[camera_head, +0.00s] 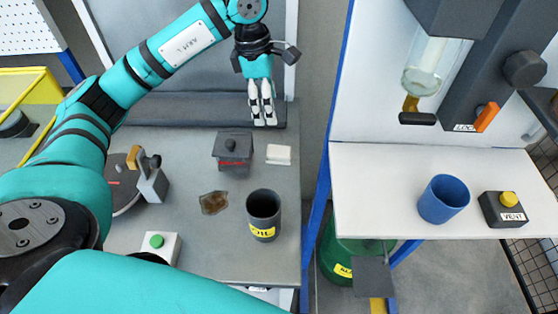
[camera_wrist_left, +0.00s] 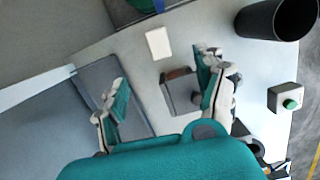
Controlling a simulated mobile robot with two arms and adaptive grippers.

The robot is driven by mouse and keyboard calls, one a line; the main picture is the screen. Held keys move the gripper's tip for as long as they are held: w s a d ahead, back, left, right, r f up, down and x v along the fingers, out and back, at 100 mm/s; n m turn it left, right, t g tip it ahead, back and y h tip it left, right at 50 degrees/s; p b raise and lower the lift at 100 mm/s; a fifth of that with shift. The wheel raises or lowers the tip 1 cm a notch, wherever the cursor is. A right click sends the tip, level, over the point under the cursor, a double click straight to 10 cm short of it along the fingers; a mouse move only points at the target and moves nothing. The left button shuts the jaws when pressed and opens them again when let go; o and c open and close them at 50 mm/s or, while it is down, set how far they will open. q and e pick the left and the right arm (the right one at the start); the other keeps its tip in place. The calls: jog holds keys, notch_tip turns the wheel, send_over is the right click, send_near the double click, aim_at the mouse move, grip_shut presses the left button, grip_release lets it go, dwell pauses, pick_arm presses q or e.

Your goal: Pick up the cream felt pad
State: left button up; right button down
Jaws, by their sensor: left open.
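The cream felt pad (camera_head: 279,154) is a small pale rectangle lying flat on the grey bench top, just right of a dark grey box. In the left wrist view the pad (camera_wrist_left: 158,43) lies beyond the fingertips, roughly between the two fingers and apart from them. My left gripper (camera_head: 263,113) points down over the back of the bench, behind the pad in the head view. Its fingers are open and empty, spread wide in the left wrist view (camera_wrist_left: 162,85). My right gripper does not show.
A dark grey knobbed box (camera_head: 232,151) stands close left of the pad. A brown patch (camera_head: 214,203) and a dark cup labelled OIL (camera_head: 263,215) are nearer. A green button box (camera_head: 158,246) is front left. A white shelf (camera_head: 390,190) with a blue cup (camera_head: 443,199) is right.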

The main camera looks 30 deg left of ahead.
pick_arm(q)
jog(key=p, duration=0.3)
send_over(279, 150)
jog(key=f, duration=1.1)
jog(key=shift+s+a, duration=0.25)
jog(key=shift+s, duration=0.15)
jog(key=f, duration=0.1)
jog(key=f+p, duration=0.1)
jog(key=f, duration=0.2)
jog(key=shift+w+d+p, duration=0.2)
jog(key=shift+w+p, duration=0.1)
jog(key=shift+f, duration=0.65)
jog(key=c, duration=1.2)
notch_tip(279, 150, up, 9)
jog(key=shift+w+b, duration=0.1)
jog(key=shift+b, duration=1.05)
jog(key=shift+r, duration=0.55)
